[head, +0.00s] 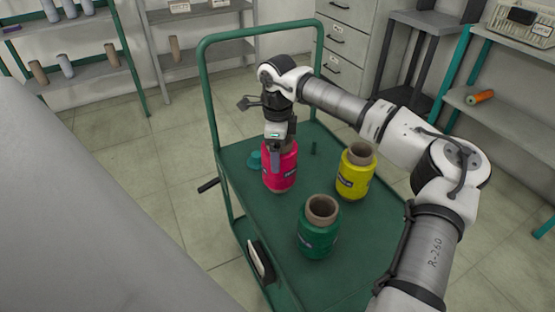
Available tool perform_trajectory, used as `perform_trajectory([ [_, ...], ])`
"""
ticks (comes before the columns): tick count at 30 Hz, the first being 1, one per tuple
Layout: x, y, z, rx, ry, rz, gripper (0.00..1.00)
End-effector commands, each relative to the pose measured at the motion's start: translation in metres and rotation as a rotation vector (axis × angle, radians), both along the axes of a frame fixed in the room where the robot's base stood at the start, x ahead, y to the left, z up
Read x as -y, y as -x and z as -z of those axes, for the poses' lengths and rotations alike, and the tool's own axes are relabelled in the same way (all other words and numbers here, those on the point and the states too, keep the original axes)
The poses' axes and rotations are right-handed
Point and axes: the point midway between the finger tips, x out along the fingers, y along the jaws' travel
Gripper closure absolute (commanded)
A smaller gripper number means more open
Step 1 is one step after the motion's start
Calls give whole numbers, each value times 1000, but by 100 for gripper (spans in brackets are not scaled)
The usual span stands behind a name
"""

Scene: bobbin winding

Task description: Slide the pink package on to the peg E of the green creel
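The pink package (280,172) stands upright on the green cart's deck, at its far left side. My gripper (278,155) points down at the top of the pink package, with one finger in front of its upper part. The gripper hides most of the package's top and tube, and I cannot tell whether the fingers press on it. No creel with a peg marked E can be made out in this view.
A yellow package (355,175) stands right of the pink one, and a green package (318,232) nearer. The cart's tall handle (204,95) rises behind. Shelves (500,115) stand right.

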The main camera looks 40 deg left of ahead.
Motion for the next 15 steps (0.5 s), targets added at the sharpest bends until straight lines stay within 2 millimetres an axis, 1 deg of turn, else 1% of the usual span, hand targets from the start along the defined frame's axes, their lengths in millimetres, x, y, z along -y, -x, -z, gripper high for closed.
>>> perform_trajectory([
  [9, 0, 1, 37, -2, -1, -1, 46],
  [15, 0, 1, 38, 0, -2, -1, 46],
])
